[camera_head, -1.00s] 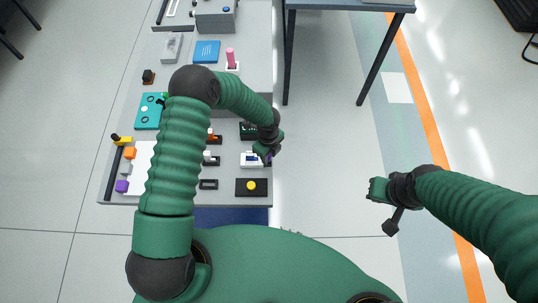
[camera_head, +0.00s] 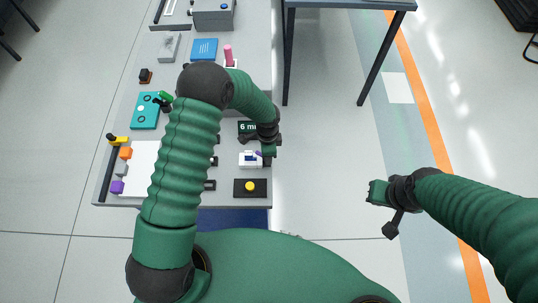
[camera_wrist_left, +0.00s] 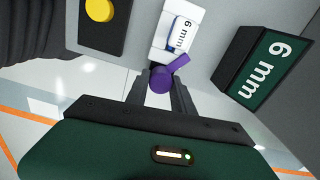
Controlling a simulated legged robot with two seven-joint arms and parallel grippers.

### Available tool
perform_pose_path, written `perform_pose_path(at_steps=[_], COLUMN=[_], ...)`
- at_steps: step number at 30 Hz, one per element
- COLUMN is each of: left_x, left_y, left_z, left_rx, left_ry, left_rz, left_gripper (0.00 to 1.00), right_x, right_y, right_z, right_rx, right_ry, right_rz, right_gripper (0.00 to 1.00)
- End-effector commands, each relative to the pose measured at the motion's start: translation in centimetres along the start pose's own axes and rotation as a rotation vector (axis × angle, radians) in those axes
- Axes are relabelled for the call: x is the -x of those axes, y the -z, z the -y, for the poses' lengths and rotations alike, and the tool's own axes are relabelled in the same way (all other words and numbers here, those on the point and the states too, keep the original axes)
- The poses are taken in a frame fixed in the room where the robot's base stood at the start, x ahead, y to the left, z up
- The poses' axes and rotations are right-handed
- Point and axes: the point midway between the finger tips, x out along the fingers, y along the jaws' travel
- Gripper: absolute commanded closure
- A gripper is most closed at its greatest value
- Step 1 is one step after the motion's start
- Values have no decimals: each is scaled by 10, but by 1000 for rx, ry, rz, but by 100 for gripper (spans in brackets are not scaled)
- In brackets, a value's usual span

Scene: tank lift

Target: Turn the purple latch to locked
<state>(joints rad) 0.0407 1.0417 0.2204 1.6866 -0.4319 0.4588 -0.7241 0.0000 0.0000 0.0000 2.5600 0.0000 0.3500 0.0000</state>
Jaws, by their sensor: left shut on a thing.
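The purple latch (camera_wrist_left: 161,79) sits between the fingertips of my left gripper (camera_wrist_left: 160,90) in the left wrist view. It has a round knob and a short bar slanting toward a white block with a blue-and-white dial (camera_wrist_left: 180,33). In the head view, a small purple bit of the latch (camera_head: 259,153) shows beside my left gripper (camera_head: 269,152), at the table's right edge. My left gripper is shut on the latch. My right gripper (camera_head: 376,192) hangs over the floor, away from the table; its finger gap is too small to judge.
A dark block with a green "6 mm" label (camera_wrist_left: 258,68) stands close beside the left gripper. A yellow button on a black base (camera_head: 250,187) is at the near edge. A teal plate (camera_head: 146,110) and a blue box (camera_head: 204,49) lie farther off.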

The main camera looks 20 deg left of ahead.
Motion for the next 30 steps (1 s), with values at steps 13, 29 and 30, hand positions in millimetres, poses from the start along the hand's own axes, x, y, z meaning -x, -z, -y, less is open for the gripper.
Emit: perform_pose_path(at_steps=[13, 29, 30], left_x=[2, 1, 1], left_y=[-4, -4, -4], left_z=[5, 2, 2], left_rx=[413, 681, 688], left_ry=[12, 6, 6], left_rz=[2, 5, 6], left_gripper=[100, 100, 100], right_x=[-12, -17, -17], right_y=[-3, -4, -4], right_z=[0, 0, 0], right_rx=[0, 0, 0], right_ry=[0, 0, 0], right_rz=[0, 0, 0], right_gripper=[100, 100, 100])
